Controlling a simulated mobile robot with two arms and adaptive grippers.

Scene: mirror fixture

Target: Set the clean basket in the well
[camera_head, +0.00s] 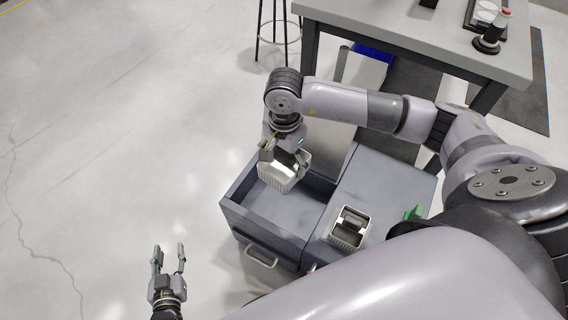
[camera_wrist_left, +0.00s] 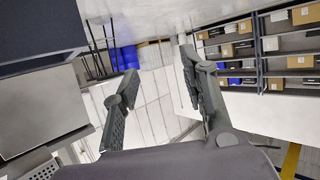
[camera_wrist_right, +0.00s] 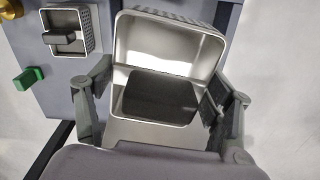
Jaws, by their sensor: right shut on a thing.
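A light metal basket with perforated walls (camera_head: 277,180) is at the far end of the open grey drawer (camera_head: 262,212). My right gripper (camera_head: 287,158) is shut on it from above; I cannot tell whether it touches the drawer floor. In the right wrist view the basket (camera_wrist_right: 170,40) sits between the fingers, with a dark patch inside. A second, smaller-looking metal basket (camera_head: 347,240) is on the cabinet top, with a dark block in it; it also shows in the right wrist view (camera_wrist_right: 88,17). My left gripper (camera_head: 168,262) is open and empty, left of the drawer.
The grey cabinet top (camera_head: 385,190) is beside the drawer. A green block (camera_head: 414,213) is on it near the second basket. A drawer handle (camera_head: 262,256) sticks out at the front. A workbench (camera_head: 400,30) and a stool (camera_head: 279,22) stand behind. The floor at left is clear.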

